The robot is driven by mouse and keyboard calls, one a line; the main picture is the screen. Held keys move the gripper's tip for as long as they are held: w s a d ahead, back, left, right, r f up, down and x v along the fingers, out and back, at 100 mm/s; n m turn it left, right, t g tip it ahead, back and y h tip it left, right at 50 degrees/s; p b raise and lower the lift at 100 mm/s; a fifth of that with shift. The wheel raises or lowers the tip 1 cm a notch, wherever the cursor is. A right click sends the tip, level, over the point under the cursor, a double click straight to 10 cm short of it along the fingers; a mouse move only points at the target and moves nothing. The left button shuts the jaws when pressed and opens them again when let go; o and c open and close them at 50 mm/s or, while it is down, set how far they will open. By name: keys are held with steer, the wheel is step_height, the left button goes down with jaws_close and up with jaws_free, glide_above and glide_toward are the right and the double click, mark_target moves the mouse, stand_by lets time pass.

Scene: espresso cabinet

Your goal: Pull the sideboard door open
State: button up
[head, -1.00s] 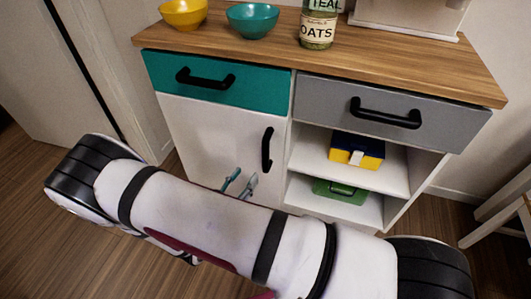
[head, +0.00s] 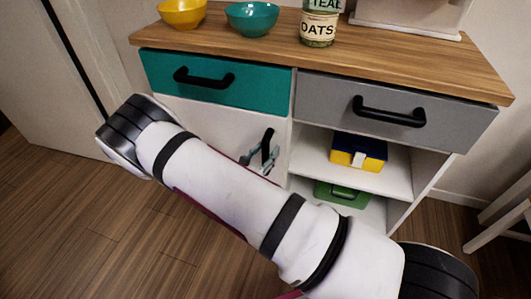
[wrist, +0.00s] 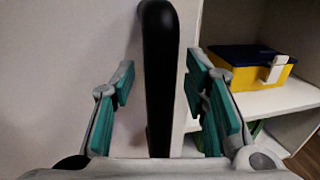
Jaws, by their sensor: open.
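The sideboard door (head: 200,119) is the white panel under the teal drawer, and it looks closed. Its black vertical handle (head: 267,147) is on its right side. My gripper (head: 262,158) is at this handle in the head view, with my arm hiding much of the door's lower part. In the wrist view, the handle (wrist: 160,75) stands upright between the two teal-padded fingers of my gripper (wrist: 165,100). The fingers are open, with a gap visible on each side of the handle.
Right of the door are open shelves with a blue-yellow box (head: 358,151) and a green box (head: 342,194). Above are a teal drawer (head: 215,80) and a grey drawer (head: 395,108). Bowls and a jar (head: 319,24) stand on the wooden top (head: 400,63). The floor at left is clear.

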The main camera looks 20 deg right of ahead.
jaws_close()
steer(key=shift+s+a, duration=0.1)
